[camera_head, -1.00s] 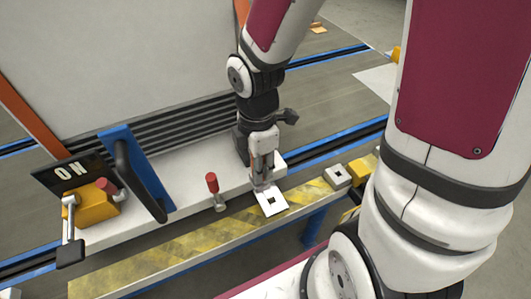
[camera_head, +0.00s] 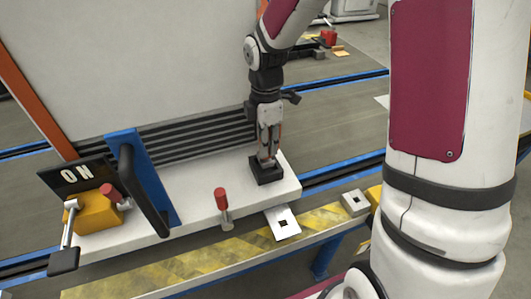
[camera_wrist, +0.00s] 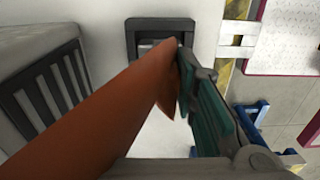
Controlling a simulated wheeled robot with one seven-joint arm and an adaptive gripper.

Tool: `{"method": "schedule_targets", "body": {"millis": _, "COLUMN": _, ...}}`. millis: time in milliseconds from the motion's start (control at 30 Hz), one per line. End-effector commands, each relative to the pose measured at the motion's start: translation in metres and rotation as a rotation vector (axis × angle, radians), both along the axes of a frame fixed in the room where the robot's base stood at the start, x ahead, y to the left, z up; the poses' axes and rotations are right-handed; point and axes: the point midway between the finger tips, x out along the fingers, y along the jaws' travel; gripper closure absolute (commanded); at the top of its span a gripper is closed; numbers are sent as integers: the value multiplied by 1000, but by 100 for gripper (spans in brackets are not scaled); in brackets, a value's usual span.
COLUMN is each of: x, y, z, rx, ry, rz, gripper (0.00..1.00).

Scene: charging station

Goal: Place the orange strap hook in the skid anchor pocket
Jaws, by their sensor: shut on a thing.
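The orange strap hook (camera_wrist: 105,110) fills much of the wrist view, its pointed tip near the middle. My gripper (camera_head: 267,160) is shut on it; one teal-padded finger shows at its right, while the hook hides the other. In the head view my gripper points down at a black square block (camera_head: 266,175) on the white skid, which looks like the anchor pocket. In the wrist view the pocket (camera_wrist: 133,42) is a dark frame with a grey inside, just beyond the hook's tip. Whether the hook touches the pocket or is inside it, I cannot tell.
A white plate with a square hole (camera_head: 283,223) lies at the skid's front edge, with a red-handled lever (camera_head: 222,205) to its left. A blue bracket with a black handle (camera_head: 135,175) and ON sign (camera_head: 75,176) stand farther left. A ribbed cabinet (camera_head: 170,70) rises behind.

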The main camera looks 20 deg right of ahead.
Motion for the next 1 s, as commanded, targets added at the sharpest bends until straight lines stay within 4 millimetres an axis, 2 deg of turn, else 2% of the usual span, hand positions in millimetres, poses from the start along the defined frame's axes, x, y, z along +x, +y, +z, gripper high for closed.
{"method": "schedule_targets", "body": {"millis": 300, "x": 0, "y": 0, "z": -35, "rx": 0, "ry": 2, "rz": -1, "gripper": 100}}
{"method": "schedule_targets", "body": {"millis": 700, "x": 0, "y": 0, "z": -38, "rx": 0, "ry": 0, "rz": -1, "gripper": 100}}
{"method": "schedule_targets", "body": {"millis": 733, "x": 0, "y": 0, "z": -38, "rx": 0, "ry": 0, "rz": -1, "gripper": 69}}
{"method": "schedule_targets", "body": {"millis": 800, "x": 0, "y": 0, "z": -38, "rx": 0, "ry": 0, "rz": -1, "gripper": 54}}
{"method": "schedule_targets", "body": {"millis": 1000, "x": 0, "y": 0, "z": -38, "rx": 0, "ry": 0, "rz": -1, "gripper": 54}}
